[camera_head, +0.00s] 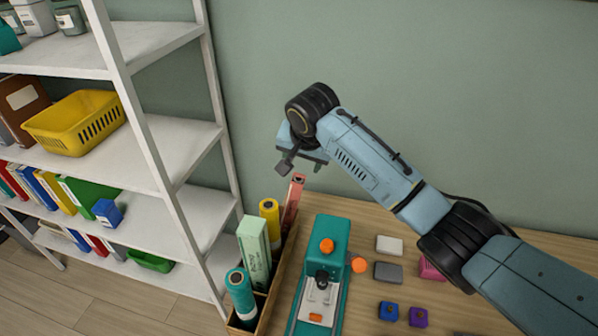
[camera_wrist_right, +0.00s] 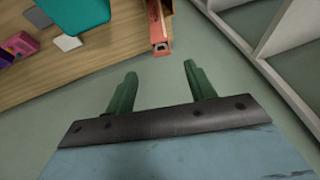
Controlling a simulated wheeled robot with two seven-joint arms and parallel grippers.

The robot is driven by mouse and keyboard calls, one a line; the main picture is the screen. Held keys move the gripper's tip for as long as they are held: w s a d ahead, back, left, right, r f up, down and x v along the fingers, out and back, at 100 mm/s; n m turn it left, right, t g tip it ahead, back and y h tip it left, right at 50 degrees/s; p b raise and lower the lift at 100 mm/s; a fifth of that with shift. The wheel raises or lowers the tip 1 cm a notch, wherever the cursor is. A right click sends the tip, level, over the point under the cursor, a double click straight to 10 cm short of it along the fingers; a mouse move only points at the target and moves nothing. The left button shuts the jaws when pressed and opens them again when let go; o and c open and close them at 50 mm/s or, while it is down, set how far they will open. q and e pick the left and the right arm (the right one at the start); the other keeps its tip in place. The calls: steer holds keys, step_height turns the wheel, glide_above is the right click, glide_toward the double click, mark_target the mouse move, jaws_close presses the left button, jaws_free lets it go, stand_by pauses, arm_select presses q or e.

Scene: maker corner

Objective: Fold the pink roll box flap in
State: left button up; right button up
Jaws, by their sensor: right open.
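The pink roll box (camera_head: 293,202) stands tall and slightly tilted at the back end of a wooden holder (camera_head: 273,290). Its small top end is towards my right gripper (camera_head: 301,168), which is above and close to it. In the right wrist view, the pink roll box (camera_wrist_right: 158,24) is just beyond the open, empty fingers (camera_wrist_right: 160,72), with a gap between. A dark mark shows on its top end; the flap's exact position is too small to tell. My left gripper is not in view.
A yellow roll (camera_head: 270,215), a pale green box (camera_head: 254,250) and a teal roll (camera_head: 240,290) share the holder. A teal machine (camera_head: 325,240) stands beside it, with several small blocks to the right. A white shelf (camera_head: 150,130) is at left.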

mark_target(298, 182)
steer(key=x, duration=0.7)
steer(key=shift+f, duration=0.1)
steer(key=shift+x, duration=0.75)
steer(key=shift+w, duration=0.1)
steer(key=c, duration=1)
steer(key=shift+a+f+t+p, duration=0.1)
steer(key=shift+f+t+p, duration=0.05)
steer(key=shift+t+p, duration=0.4)
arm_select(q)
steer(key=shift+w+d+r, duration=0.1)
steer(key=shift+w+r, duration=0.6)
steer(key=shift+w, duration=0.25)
arm_select(e)
steer(key=shift+f, duration=0.1)
